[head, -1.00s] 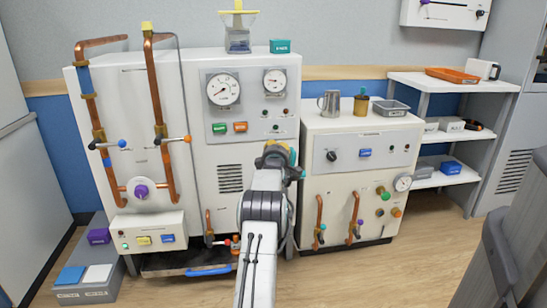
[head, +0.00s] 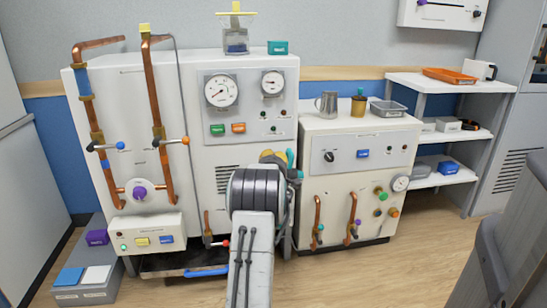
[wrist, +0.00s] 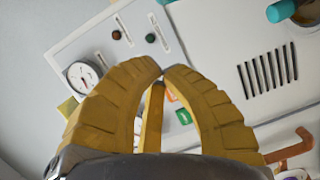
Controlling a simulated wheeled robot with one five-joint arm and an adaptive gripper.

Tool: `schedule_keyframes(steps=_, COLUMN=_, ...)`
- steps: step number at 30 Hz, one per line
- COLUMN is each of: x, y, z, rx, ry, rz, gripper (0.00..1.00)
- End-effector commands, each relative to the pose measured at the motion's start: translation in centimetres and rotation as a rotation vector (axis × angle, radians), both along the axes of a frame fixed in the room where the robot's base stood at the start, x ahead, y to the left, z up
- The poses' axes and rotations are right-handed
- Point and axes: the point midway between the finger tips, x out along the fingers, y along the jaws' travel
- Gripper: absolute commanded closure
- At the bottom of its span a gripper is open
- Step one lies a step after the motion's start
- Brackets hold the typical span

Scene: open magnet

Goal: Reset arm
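My gripper (head: 277,158) is in front of the right side of the tall white cabinet (head: 215,150), and my own arm partly hides it in the head view. No held object shows between the tips. Beyond the fingers are the cabinet's dial gauge (wrist: 82,75), small buttons and a slotted vent (wrist: 268,70). A teal piece (wrist: 285,10) shows at the wrist view's upper right.
Copper pipes (head: 155,110) with valve handles run down the left cabinet. A lower cabinet (head: 345,190) to the right carries a metal jug (head: 328,104) and a grey tray (head: 388,108). Shelves (head: 447,180) stand further right. Wooden floor (head: 415,250) is open in front.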

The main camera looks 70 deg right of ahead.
Motion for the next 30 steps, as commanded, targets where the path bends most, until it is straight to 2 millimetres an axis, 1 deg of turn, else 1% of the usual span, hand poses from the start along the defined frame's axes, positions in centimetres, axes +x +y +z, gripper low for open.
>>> schedule_keyframes(steps=6, x=-0.3, y=0.7, z=0.1, rx=0.000, ry=0.000, rz=0.000, gripper=1.00)
schedule_keyframes(steps=16, x=-0.3, y=0.8, z=0.1, rx=-0.001, ry=0.000, rz=0.000, gripper=1.00)
schedule_keyframes(steps=20, x=0.4, y=1.3, z=0.8, rx=0.010, ry=-0.008, rz=0.011, gripper=1.00)
schedule_keyframes(steps=23, x=2.2, y=2.8, z=2.5, rx=0.046, ry=-0.027, rz=0.040, gripper=1.00)
schedule_keyframes(steps=26, x=5.2, y=5.6, z=5.2, rx=0.118, ry=-0.060, rz=0.091, gripper=1.00)
schedule_keyframes(steps=27, x=6.6, y=7.2, z=6.4, rx=0.156, ry=-0.076, rz=0.115, gripper=1.00)
schedule_keyframes(steps=29, x=8.7, y=9.9, z=8.3, rx=0.222, ry=-0.099, rz=0.152, gripper=1.00)
schedule_keyframes(steps=30, x=10.1, y=11.9, z=9.5, rx=0.269, ry=-0.114, rz=0.177, gripper=1.00)
